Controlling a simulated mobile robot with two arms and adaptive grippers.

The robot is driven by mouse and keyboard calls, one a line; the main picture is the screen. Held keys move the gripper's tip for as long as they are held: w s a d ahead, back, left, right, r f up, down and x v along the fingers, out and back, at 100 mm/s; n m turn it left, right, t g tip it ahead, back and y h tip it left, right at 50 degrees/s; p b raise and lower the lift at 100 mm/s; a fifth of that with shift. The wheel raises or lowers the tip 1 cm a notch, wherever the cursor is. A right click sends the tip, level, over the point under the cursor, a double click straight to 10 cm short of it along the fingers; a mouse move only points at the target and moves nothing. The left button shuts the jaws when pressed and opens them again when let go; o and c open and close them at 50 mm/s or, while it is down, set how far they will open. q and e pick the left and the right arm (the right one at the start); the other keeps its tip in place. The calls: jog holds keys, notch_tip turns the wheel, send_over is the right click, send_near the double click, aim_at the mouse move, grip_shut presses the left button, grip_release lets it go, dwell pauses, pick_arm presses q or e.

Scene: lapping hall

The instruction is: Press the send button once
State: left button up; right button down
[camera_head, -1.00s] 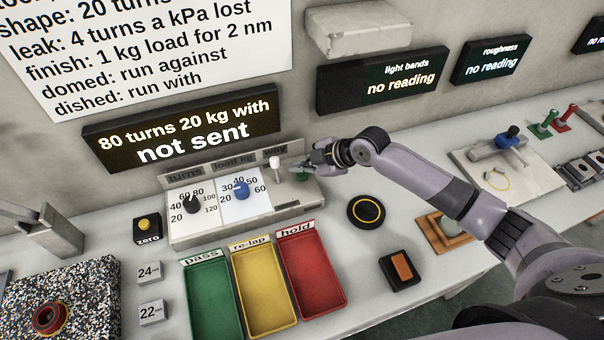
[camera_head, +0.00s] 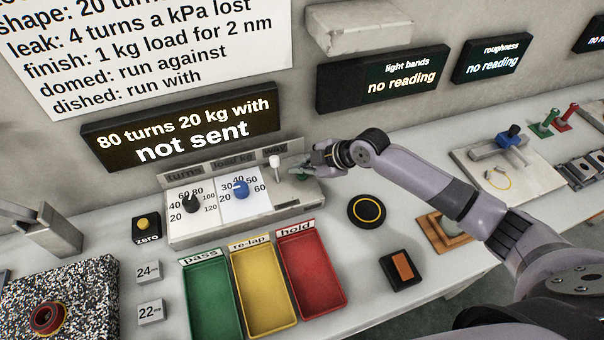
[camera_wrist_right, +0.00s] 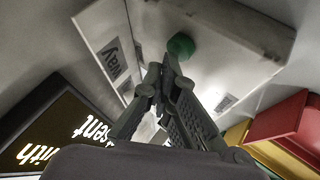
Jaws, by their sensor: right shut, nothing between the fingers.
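The green send button (camera_head: 301,176) sits at the right end of the pale control box (camera_head: 225,214), partly hidden by my right gripper in the head view. My right gripper (camera_head: 307,168) is shut and empty, with its tips close above the button. In the right wrist view the green button (camera_wrist_right: 180,45) shows just beyond the closed fingertips (camera_wrist_right: 168,62). I cannot tell whether they touch. The dark display (camera_head: 185,127) behind reads "80 turns 20 kg with" and "not sent". My left gripper is not in view.
On the box are a black turns knob (camera_head: 192,204), a blue load knob (camera_head: 240,190) and a white-topped way lever (camera_head: 275,163). Green, yellow and red trays (camera_head: 312,270) stand in front. A round black pad (camera_head: 367,211) and an orange-topped switch (camera_head: 402,267) lie to the right.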

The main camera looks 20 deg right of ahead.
aim_at(301, 176)
jog(key=shift+f+b, duration=0.4)
jog(key=shift+f, duration=0.15)
dwell(0.9)
jog(key=shift+r, duration=0.15)
jog(key=shift+r+p, duration=0.75)
jog(key=shift+r, duration=0.05)
notch_tip(301, 176, up, 5)
jog(key=p, duration=0.4)
jog(key=shift+r, duration=0.1)
dwell(0.6)
